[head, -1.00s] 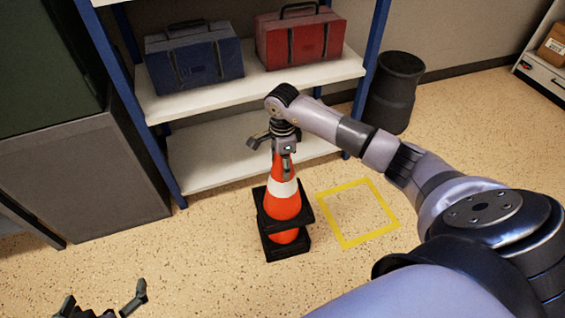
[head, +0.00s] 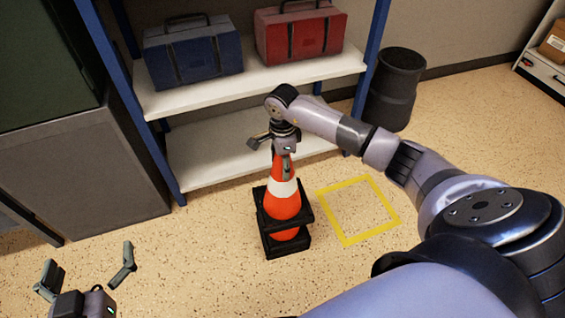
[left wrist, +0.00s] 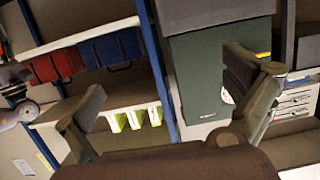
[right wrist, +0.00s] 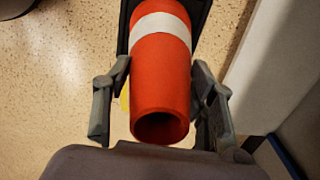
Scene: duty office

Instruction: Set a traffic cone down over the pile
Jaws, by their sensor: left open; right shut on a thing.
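An orange traffic cone (head: 284,196) with a white band and a black square base stands upright in the head view. My right gripper (head: 284,152) is shut on its top; the right wrist view shows the cone (right wrist: 160,85) between the two fingers. Its base sits around a lower orange cone, the pile (head: 290,236), whose black base is on the floor. A band of orange shows between the two bases. I cannot tell whether the upper cone rests on the lower one. My left gripper (head: 87,262) is open and empty at the lower left.
A yellow floor square (head: 358,210) is empty, right of the pile. Behind stands a blue-and-white shelf (head: 225,150) with a blue case (head: 193,50) and a red case (head: 300,35). A black bin (head: 396,90) is at its right, a grey cabinet (head: 80,170) at left.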

